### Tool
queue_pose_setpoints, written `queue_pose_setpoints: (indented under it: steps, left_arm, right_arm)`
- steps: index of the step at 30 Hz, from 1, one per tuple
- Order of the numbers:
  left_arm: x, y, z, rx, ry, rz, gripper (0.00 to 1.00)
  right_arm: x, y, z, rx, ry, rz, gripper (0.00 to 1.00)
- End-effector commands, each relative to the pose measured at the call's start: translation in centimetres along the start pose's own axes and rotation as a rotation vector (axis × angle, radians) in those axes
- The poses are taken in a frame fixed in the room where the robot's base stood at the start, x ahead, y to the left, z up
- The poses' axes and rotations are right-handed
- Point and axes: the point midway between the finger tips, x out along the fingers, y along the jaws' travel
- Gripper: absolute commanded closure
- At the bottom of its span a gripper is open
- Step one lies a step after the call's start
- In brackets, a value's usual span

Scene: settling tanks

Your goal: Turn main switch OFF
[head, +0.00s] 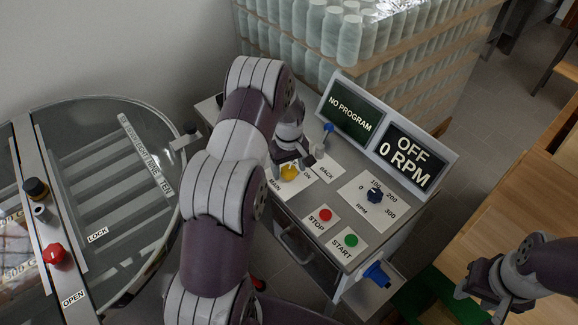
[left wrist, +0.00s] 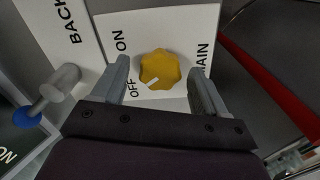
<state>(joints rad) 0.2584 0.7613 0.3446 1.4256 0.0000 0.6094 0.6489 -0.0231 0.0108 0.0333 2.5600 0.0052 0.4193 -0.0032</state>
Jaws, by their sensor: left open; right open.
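The main switch is a yellow lobed knob (head: 289,173) on a white plate marked MAIN, ON and OFF, on the slanted control panel. My left gripper (head: 291,164) is open at the knob. In the left wrist view the knob (left wrist: 160,66) lies between the two open fingers, with a gap visible on each side. A white mark on the knob's lower left side points towards the OFF lettering. My right gripper (head: 479,303) is open and empty at the lower right, away from the panel.
A blue-tipped lever (head: 327,130) by the BACK label stands close to my left gripper. The red STOP button (head: 325,215), green START button (head: 351,240) and RPM dial (head: 375,195) are nearby. The display (head: 407,158) reads OFF, 0 RPM. Stacked bottles (head: 340,35) stand behind.

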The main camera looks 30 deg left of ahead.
Motion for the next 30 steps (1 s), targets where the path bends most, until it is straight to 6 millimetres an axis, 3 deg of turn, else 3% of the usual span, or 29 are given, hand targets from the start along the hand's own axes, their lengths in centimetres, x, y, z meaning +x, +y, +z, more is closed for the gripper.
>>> queue_pose_setpoints:
  steps: [4,12,16,21,30]
  left_arm:
    - [-1.8,0.1,-0.1,0.000,0.004,0.003,0.27]
    - [-9.0,0.1,-0.1,0.000,0.005,0.004,0.27]
    - [-11.4,0.0,-0.1,0.000,0.003,0.003,0.27]
    - [-12.6,0.0,0.0,0.000,0.001,0.001,0.27]
    - [-12.7,0.0,0.0,0.000,0.001,0.001,0.27]
  right_arm:
    - [0.5,0.0,0.1,0.000,0.000,0.000,0.57]
    - [1.7,0.0,0.2,0.000,0.000,0.000,0.57]
    - [1.9,0.0,0.2,0.000,0.000,0.000,0.57]
    - [2.0,0.0,0.2,0.000,0.000,0.000,0.57]
    - [1.9,0.0,0.2,0.000,0.000,0.000,0.57]
